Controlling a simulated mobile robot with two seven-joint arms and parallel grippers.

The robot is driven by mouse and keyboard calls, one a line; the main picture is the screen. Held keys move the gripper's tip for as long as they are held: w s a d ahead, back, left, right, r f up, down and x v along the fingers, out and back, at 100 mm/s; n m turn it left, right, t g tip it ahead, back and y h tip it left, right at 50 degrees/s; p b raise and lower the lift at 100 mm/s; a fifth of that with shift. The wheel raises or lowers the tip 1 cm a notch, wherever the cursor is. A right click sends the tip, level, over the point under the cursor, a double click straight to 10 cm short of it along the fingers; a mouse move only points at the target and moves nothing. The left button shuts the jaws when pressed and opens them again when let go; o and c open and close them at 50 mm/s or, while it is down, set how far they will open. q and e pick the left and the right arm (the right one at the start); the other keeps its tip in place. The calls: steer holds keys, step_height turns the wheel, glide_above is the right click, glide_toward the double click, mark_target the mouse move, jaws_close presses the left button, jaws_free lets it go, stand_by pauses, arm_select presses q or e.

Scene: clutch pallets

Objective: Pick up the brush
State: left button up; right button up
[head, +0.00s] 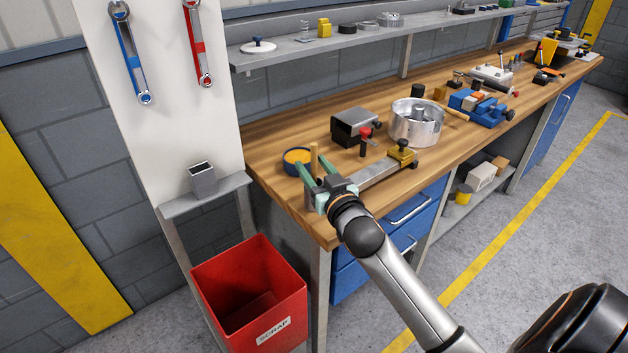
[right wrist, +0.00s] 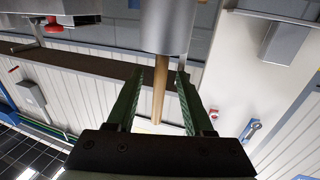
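The brush shows as an upright wooden handle (head: 314,158) at the near left end of the workbench. In the right wrist view the handle (right wrist: 158,92) comes out of a grey cylinder (right wrist: 168,25), which hides the brush's other end. My right gripper (head: 310,164) has its green fingers on either side of the handle. In the right wrist view the right gripper (right wrist: 160,78) is open, with a gap between the handle and each finger. My left gripper is not in view.
A bowl with orange contents (head: 297,157) sits close beside the fingers. A grey-black machine block (head: 354,126), a metal drum (head: 416,123) and a blue vise (head: 480,107) stand farther along the wooden bench (head: 284,128). A red scrap bin (head: 252,290) stands below.

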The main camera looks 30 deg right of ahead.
mark_target(314, 144)
jaws_close()
stand_by(0.3)
stand_by(0.3)
step_height(314, 144, up, 10)
steer(key=shift+r+p, duration=0.1)
steer(key=shift+p, duration=0.7)
steer(key=c, duration=0.6)
jaws_free()
jaws_close()
